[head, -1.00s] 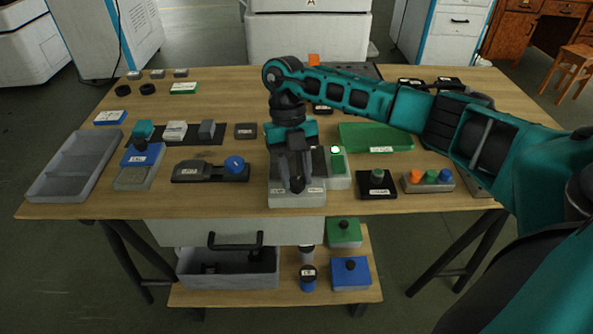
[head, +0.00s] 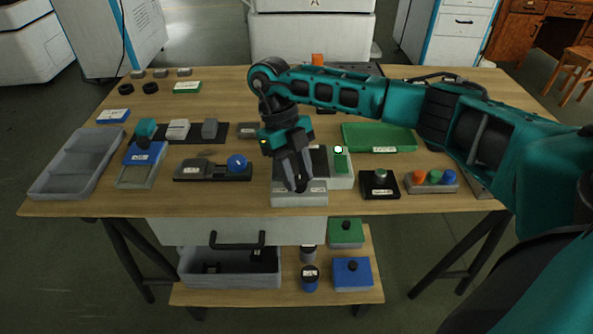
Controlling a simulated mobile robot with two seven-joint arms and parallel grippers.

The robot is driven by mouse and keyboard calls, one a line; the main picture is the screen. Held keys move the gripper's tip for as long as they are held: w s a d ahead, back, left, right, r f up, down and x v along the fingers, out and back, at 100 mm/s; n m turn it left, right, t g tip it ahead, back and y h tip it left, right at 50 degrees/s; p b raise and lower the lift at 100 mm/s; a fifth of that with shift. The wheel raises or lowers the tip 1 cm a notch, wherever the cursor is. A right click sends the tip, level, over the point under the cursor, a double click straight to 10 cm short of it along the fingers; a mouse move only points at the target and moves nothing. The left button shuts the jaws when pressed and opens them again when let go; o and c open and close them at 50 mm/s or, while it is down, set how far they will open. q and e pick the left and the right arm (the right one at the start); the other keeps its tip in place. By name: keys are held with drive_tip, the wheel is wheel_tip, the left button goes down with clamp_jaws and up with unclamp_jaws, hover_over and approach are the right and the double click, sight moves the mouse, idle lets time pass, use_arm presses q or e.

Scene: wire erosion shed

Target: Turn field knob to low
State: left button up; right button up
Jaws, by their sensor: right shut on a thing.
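My right gripper (head: 299,184) reaches down from the right arm onto a grey box (head: 312,198) with labels on its front, at the front middle of the table. Its fingers are shut on the field knob, a small dark knob on this box. The fingers hide most of the knob, so its pointer and setting cannot be read. The gripper is tilted, its wrist up and to the left of the fingertips. My left gripper is not in view.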

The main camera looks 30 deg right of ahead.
drive_tip(key=o, duration=1)
drive_tip(key=shift+o, duration=0.2)
drive_tip(key=shift+d, duration=0.1)
